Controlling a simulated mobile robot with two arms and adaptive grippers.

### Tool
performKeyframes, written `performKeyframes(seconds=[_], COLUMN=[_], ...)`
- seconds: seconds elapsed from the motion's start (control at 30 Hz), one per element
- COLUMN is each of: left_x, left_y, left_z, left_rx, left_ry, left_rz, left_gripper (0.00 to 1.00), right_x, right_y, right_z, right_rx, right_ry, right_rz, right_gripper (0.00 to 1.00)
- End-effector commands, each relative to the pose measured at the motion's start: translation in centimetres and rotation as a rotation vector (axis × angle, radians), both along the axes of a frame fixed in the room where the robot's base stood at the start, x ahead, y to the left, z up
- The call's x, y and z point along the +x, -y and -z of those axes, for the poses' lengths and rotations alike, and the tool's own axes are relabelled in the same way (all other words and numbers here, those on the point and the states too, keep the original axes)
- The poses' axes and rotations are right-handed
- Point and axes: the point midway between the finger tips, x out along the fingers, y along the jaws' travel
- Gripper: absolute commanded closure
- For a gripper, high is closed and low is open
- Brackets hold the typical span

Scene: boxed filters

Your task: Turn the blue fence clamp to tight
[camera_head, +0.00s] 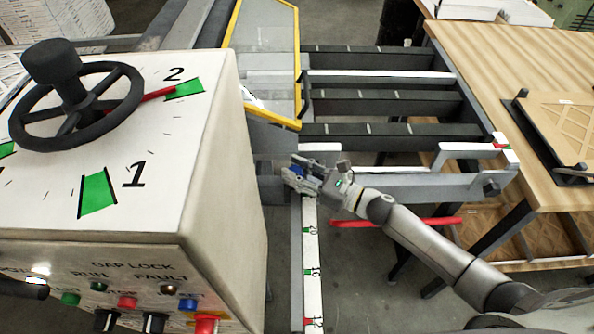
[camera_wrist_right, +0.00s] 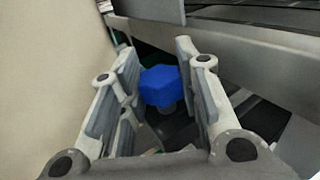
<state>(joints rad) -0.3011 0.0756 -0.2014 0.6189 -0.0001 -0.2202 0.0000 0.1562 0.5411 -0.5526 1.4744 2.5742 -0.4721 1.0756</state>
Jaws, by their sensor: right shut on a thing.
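The blue fence clamp (camera_wrist_right: 160,86) is a faceted blue knob on a short stem, seen between the two fingers in the right wrist view. In the head view only a small patch of blue (camera_head: 298,170) shows between the fingers. My right gripper (camera_head: 294,170) is shut on the clamp, at the top end of the white scale rail (camera_head: 311,260). The fingers hide parts of the clamp's sides in the head view. I cannot tell from these frames how far the clamp is turned. My left gripper is not in view.
A cream machine cabinet (camera_head: 225,190) with a black handwheel (camera_head: 75,105) and buttons stands close on the left. A yellow-framed guard (camera_head: 297,70) and dark slatted rails (camera_head: 380,96) lie beyond. A wooden table (camera_head: 500,55) is at right. A red bar (camera_head: 395,222) lies below my right arm.

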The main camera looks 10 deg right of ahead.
Motion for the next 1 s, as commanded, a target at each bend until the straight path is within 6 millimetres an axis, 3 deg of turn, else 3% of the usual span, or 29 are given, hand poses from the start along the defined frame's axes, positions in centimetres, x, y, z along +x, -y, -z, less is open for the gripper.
performKeyframes(seconds=[0.47, 1.0], left_x=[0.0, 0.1], left_y=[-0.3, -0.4], left_z=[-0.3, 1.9], left_rx=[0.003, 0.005], left_ry=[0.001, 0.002], left_rz=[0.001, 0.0], left_gripper=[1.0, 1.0], right_x=[-0.2, -0.2], right_y=[-0.2, -0.2], right_z=[0.1, 0.3], right_rx=[0.007, 0.002], right_ry=[-0.006, -0.004], right_rz=[0.252, 0.592], right_gripper=[0.93, 0.93])
